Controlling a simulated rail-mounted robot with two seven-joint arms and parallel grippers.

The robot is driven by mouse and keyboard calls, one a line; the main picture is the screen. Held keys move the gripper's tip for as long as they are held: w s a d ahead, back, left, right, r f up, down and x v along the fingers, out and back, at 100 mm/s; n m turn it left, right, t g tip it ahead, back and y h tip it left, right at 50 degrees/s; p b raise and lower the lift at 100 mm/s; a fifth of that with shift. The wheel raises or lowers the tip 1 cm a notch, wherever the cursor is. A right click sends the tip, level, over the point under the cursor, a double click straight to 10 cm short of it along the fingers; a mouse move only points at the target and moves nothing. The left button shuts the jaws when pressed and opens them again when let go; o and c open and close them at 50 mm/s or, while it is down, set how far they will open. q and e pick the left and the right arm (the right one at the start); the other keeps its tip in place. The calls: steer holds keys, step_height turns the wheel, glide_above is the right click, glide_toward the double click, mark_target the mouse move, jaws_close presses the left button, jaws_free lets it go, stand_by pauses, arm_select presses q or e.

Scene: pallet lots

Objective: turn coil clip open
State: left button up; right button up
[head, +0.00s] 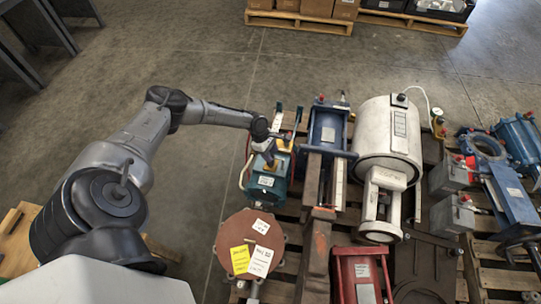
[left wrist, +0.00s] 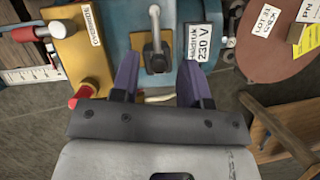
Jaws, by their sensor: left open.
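A teal valve unit (head: 266,183) stands on the pallet in the head view. In the left wrist view the teal body (left wrist: 183,22) carries a label (left wrist: 200,42) reading 230 V. A black clip piece with a grey lever (left wrist: 155,25) sits on a tan plate on it, probably the coil clip. My left gripper (left wrist: 159,68) is open, its two purple fingers on either side of the clip's near end, with gaps at both sides. In the head view the left gripper (head: 268,152) is over the teal unit and partly hides it. My right gripper is not in view.
A yellow block with a red knob (left wrist: 83,50) is close left of the fingers. A rust-brown round flange (head: 250,243) lies nearer, and a blue cylinder (head: 327,128) and white cylinder (head: 388,138) stand to the right. Bare floor (head: 200,75) is free behind.

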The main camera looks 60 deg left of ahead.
arm_select(q)
steer(key=shift+w+f, duration=0.1)
steer(key=shift+f, duration=0.05)
jaws_close()
stand_by(0.4)
